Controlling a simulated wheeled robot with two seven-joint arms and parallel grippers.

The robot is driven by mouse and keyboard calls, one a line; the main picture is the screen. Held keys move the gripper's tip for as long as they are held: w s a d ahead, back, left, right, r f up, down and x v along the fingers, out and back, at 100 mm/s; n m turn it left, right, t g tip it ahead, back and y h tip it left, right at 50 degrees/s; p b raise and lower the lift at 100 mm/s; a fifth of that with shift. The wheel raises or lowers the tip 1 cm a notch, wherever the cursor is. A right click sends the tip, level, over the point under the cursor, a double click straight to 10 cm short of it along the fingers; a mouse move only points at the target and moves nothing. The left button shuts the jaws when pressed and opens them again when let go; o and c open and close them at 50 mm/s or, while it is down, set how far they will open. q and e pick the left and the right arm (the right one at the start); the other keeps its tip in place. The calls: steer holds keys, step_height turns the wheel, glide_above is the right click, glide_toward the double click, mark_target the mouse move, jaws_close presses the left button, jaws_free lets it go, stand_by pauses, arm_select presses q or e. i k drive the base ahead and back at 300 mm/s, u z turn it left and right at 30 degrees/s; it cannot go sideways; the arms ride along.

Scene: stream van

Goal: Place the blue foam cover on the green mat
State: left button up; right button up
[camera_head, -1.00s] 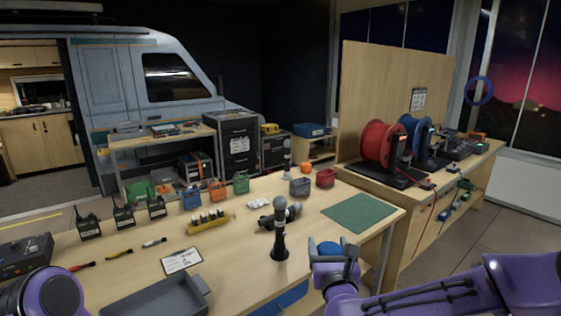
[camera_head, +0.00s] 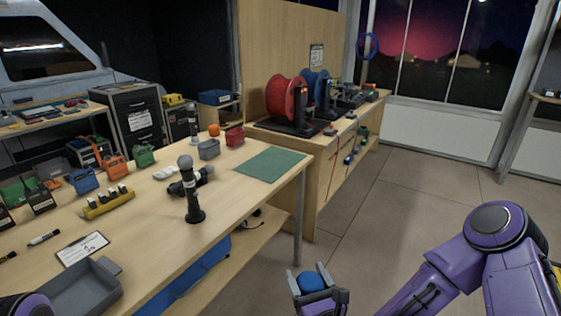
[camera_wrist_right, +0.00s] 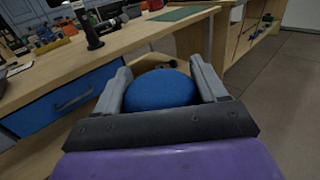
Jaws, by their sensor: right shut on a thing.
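The blue foam cover (camera_head: 311,281) is a round blue piece held between the fingers of my right gripper (camera_head: 314,284), low in front of the table. In the right wrist view the cover (camera_wrist_right: 160,89) fills the gap between the two grey fingers (camera_wrist_right: 163,84). My right gripper is shut on it, off the table's front side and below the tabletop. The green mat (camera_head: 270,165) lies flat and bare on the table's right end, ahead and left of the gripper; its edge shows in the right wrist view (camera_wrist_right: 183,14). My left gripper is out of view.
A black microphone (camera_head: 190,190) stands upright on the wooden table (camera_head: 150,240), left of the mat. A grey bin (camera_head: 209,149) and a red bin (camera_head: 235,136) stand behind the mat. A table leg (camera_head: 299,220) is near; open floor (camera_head: 400,200) lies right.

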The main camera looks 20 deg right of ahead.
mark_target(272, 161)
steer(key=z, duration=1.75)
steer(key=i, duration=1.85)
steer(key=u, duration=2.8)
